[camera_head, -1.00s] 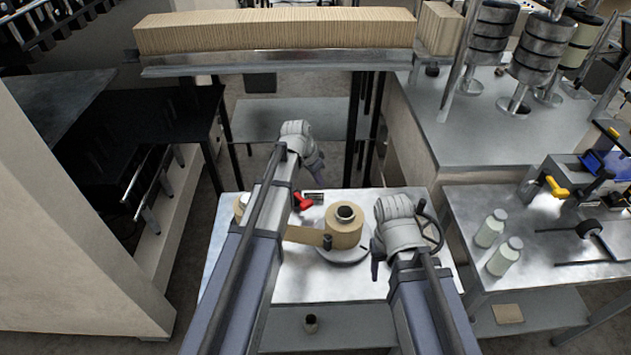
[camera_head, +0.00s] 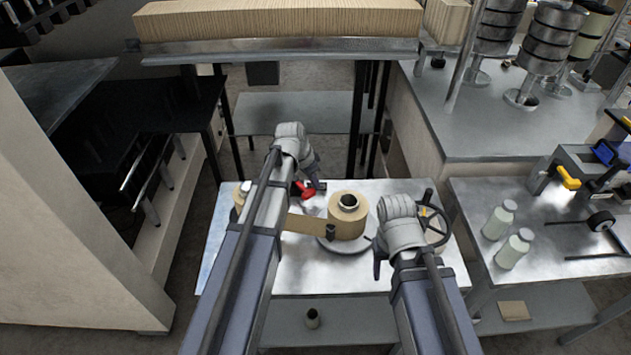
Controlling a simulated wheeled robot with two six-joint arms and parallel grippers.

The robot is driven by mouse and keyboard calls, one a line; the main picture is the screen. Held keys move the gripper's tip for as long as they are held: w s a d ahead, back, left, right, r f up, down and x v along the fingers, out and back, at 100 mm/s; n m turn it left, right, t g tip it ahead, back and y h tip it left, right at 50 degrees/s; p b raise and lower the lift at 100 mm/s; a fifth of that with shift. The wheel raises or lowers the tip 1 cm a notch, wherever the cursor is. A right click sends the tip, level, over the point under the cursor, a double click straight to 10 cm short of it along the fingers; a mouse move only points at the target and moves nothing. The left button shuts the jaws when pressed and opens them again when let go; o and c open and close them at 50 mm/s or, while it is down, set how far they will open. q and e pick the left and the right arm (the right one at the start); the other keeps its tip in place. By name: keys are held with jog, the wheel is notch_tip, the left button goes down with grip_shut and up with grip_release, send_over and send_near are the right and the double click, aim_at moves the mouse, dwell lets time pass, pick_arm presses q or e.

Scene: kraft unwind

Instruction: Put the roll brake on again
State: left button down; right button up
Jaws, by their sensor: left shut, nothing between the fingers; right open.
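A red lever (camera_head: 305,190), which looks like the roll brake, sits at the back of the metal table behind the kraft roll. The brown kraft roll (camera_head: 347,222) stands on a round plate (camera_head: 333,246), with a strip of paper (camera_head: 303,223) running left from it. My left gripper (camera_head: 318,184) is shut and empty, close beside the lever on its right; I cannot tell whether they touch. The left arm hides part of the table. My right gripper (camera_head: 377,268) is open and empty, low to the right of the roll.
A black handwheel (camera_head: 434,226) stands right of the roll, behind my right wrist. A second table on the right holds two pale bottles (camera_head: 514,249). A long stack of kraft sheets (camera_head: 280,25) lies on a shelf behind. The table front (camera_head: 320,276) is clear.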

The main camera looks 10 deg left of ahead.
aim_at(304, 194)
pick_arm(q)
jog(key=shift+s+a+m, duration=0.1)
jog(key=shift+s+m, duration=0.3)
jog(key=shift+m, duration=0.2)
jog(key=shift+s+a+m+g+h, duration=0.2)
jog(key=shift+s+m, duration=0.1)
jog(key=shift+m, duration=0.25)
jog(key=shift+s+a+m+g+h, duration=0.1)
jog(key=shift+s+m+g+h, duration=0.15)
jog(key=shift+m, duration=0.3)
jog(key=s+m, duration=0.1)
jog(key=a+m+g, duration=0.1)
jog(key=m, duration=0.1)
jog(key=shift+s+a+m+h, duration=0.25)
jog(key=shift+s+m, duration=0.05)
jog(key=shift+s, duration=0.1)
jog(key=shift+s+a+m, duration=0.2)
jog(key=shift+m, duration=0.1)
jog(key=shift+s+a, duration=0.3)
jog(key=shift+a, duration=0.2)
jog(key=shift+s+a, duration=0.25)
jog(key=shift+a, duration=0.35)
